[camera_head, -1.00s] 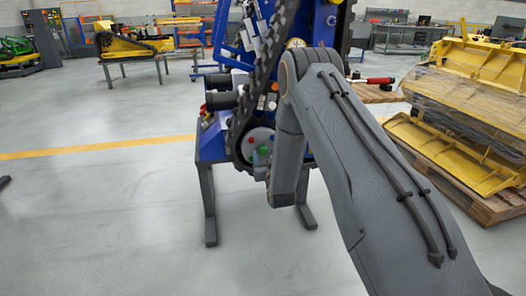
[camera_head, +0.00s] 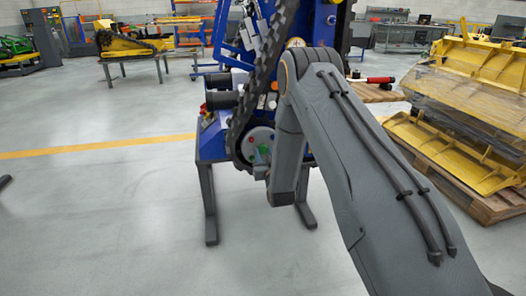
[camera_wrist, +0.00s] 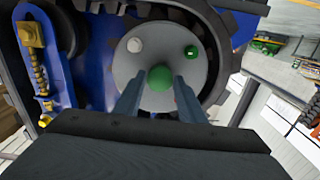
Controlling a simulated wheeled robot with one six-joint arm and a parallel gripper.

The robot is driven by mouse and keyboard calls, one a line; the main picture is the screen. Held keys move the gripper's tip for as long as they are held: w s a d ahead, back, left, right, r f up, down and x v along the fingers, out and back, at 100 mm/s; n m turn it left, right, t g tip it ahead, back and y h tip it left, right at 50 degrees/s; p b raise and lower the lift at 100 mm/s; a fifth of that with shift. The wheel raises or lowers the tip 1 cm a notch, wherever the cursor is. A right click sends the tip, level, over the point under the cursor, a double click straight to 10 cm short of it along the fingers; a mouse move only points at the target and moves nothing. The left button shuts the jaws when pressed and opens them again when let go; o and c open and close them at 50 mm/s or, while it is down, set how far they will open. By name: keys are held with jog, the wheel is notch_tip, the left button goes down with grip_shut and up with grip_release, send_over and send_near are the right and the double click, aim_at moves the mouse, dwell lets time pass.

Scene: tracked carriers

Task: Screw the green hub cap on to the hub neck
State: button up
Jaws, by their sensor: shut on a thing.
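A round grey hub disc (camera_wrist: 125,68) sits inside a dark toothed ring in the wrist view. The green hub cap (camera_wrist: 160,78) is at the disc's middle, between the tips of my gripper (camera_wrist: 158,84), which is shut on it. The cap hides the hub neck, so I cannot tell whether the threads are engaged. A smaller green knob (camera_wrist: 191,51) and a whitish knob (camera_wrist: 134,45) are on the disc's upper part. In the head view the hub disc (camera_head: 258,135) is at the lower end of the track, with my gripper (camera_head: 261,160) in front of it.
The blue carrier stands on a grey-legged stand (camera_head: 207,190). Its black track (camera_head: 262,75) rises above the hub. In the wrist view a blue arm with a brass threaded rod (camera_wrist: 38,75) is at left. Yellow parts on a pallet (camera_head: 470,190) stand right.

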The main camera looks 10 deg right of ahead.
jog(key=m, duration=0.3)
jog(key=shift+m, duration=0.3)
jog(key=m+p, duration=0.1)
jog(key=m, duration=0.3)
jog(key=shift+m, duration=0.9)
jog(key=shift+m, duration=1.2)
jog(key=m, duration=0.3)
jog(key=shift+m+p, duration=0.3)
jog(key=shift+m, duration=0.1)
jog(key=m, duration=0.3)
jog(key=shift+m, duration=0.3)
